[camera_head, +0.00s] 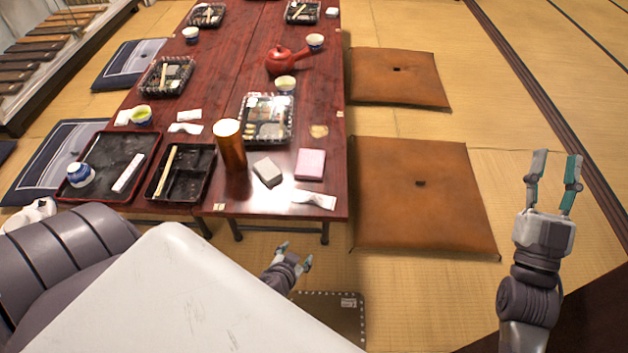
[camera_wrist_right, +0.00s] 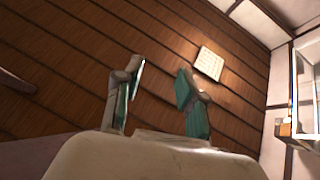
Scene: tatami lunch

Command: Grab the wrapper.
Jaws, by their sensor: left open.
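A white paper wrapper (camera_head: 318,200) lies on the near right corner of the dark red table (camera_head: 225,197). Similar white papers (camera_head: 186,128) lie further left on the table, so I cannot tell for certain which is the wrapper. My left gripper (camera_head: 294,254) is open and empty, low in front of the table's near edge and apart from the wrapper. My right gripper (camera_head: 556,168) is raised over the tatami at the right, open and empty. Its open fingers also show in the right wrist view (camera_wrist_right: 160,95), against a wooden surface.
A pink block (camera_head: 310,164), a grey block (camera_head: 267,171) and an orange-brown cup (camera_head: 230,146) stand near the wrapper. Black trays (camera_head: 180,190) lie to the left. Brown cushions (camera_head: 462,200) lie on the floor to the right. A dark flat panel (camera_head: 345,318) is below the left gripper.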

